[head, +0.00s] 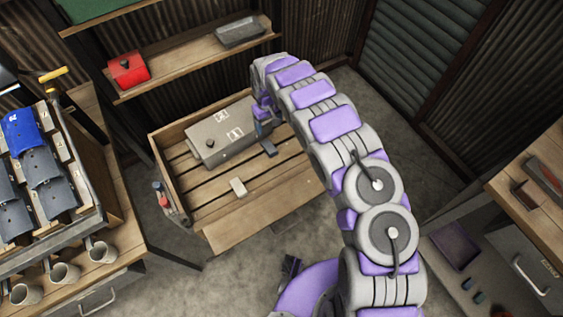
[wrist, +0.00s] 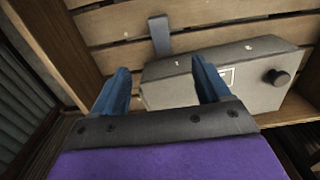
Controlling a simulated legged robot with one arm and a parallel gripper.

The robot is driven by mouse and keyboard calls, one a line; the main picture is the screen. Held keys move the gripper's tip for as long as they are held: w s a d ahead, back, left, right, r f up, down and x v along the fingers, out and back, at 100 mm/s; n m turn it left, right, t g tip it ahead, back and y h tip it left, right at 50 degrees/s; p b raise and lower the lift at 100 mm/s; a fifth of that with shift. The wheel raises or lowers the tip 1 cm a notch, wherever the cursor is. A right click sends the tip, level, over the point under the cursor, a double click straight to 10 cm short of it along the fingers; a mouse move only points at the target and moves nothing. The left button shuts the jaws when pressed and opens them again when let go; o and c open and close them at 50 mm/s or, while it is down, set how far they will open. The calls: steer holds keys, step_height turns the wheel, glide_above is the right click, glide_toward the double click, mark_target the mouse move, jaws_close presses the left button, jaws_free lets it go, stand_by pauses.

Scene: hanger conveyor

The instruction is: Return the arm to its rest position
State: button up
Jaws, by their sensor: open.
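My arm, in purple and grey segments, stretches up and left across the head view. My gripper (head: 264,136) hangs over a wooden crate-like workbench (head: 240,222), close to the right end of a grey metal box (head: 222,132). In the wrist view my gripper (wrist: 160,85) shows two blue fingers set well apart, with nothing held between them. The grey box (wrist: 225,85) with its black knob lies just beyond the fingers, partly behind the right finger. A grey flat block (wrist: 159,36) lies on the slats beyond the gap between the fingers.
A shelf (head: 190,62) above holds a red box (head: 128,70) and a grey tray (head: 240,32). Open concrete floor (head: 400,150) lies right of my arm.

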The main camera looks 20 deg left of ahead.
steer(key=w+d+r+m+h, duration=0.1)
steer(key=w+d+r+m, duration=0.1)
steer(key=d+r, duration=0.65)
steer(key=s+d+r+m+h, duration=0.15)
steer(key=s+d+r, duration=0.25)
steer(key=d+r, duration=0.55)
steer(key=s+d+r+m+y, duration=0.1)
steer(key=s+d+r+m, duration=0.25)
steer(key=d+r, duration=0.6)
steer(key=s+d+r+m, duration=0.1)
steer(key=s+d+r, duration=0.1)
steer(key=s, duration=0.7)
steer(key=s+d+r+g, duration=0.1)
steer(key=s+d, duration=0.4)
steer(key=s, duration=0.4)
steer(key=s+d+r+m+y, duration=0.1)
steer(key=s+d+r, duration=0.1)
steer(key=s, duration=0.6)
steer(key=shift+s+d+r+m+g, duration=0.3)
steer(key=shift+s+d+r, duration=0.1)
steer(key=shift+d, duration=0.45)
steer(key=shift+y, duration=0.25)
steer(key=s, duration=0.5)
steer(key=s+f, duration=0.1)
steer(key=s, duration=0.1)
steer(key=shift+s, duration=0.3)
